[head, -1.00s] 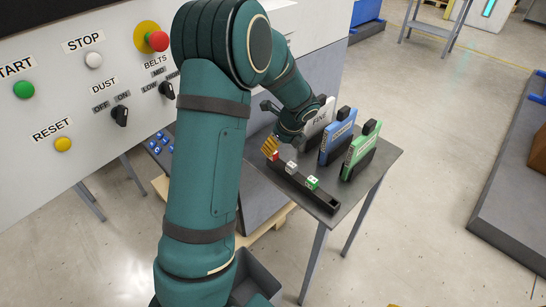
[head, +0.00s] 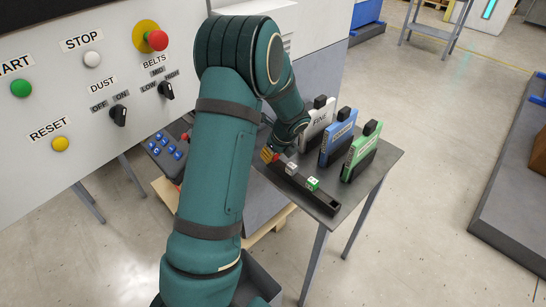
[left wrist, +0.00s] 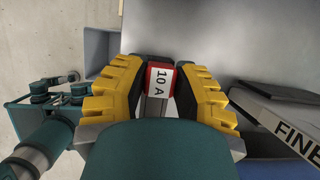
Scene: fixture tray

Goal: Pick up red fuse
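The red fuse (left wrist: 159,78), with a white "10 A" label, sits between the yellow fingers of my left gripper (left wrist: 160,88) in the left wrist view. One finger is on each side, very close to it; whether they touch it is not clear. In the head view the left gripper (head: 267,154) is low at the far left end of the dark fuse rack (head: 322,201), where only a bit of the red fuse (head: 276,157) shows beside the yellow finger. My right gripper is not seen.
A white fuse (head: 291,168) and a green fuse (head: 312,183) stand in the rack. Behind it, on the grey table (head: 378,158), stand a white "FINE" holder (head: 319,120), a blue one (head: 337,141) and a green one (head: 362,149). A control panel (head: 60,90) is at the left.

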